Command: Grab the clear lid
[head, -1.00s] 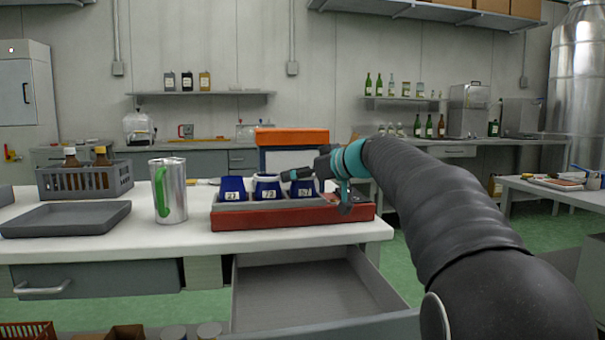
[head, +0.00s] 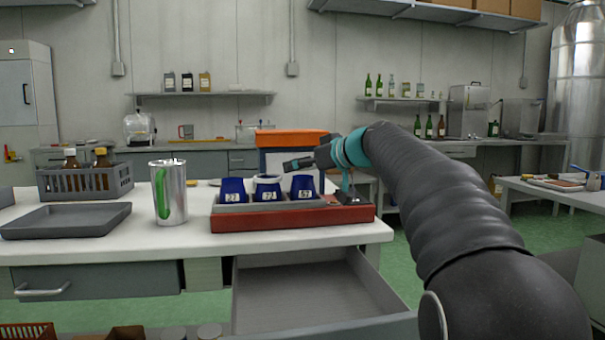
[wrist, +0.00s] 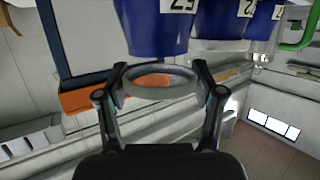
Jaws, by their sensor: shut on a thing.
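The clear lid (wrist: 160,82) is a round, see-through disc with a grey rim. In the wrist view it sits between the two fingers of my gripper (wrist: 163,84), which is shut on its edges. The lid appears close to the top end of a blue labelled cup (wrist: 158,28); the wrist picture looks upside down. I cannot clearly make out the lid there.
The cups stand in a red-based grey rack (head: 290,219) on the white table (head: 110,243). A metal jug with a green handle (head: 174,190), a grey tray (head: 66,219) and a bottle crate (head: 86,182) are to the left. An orange-topped box (head: 291,139) stands behind. A drawer (head: 300,290) hangs open below.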

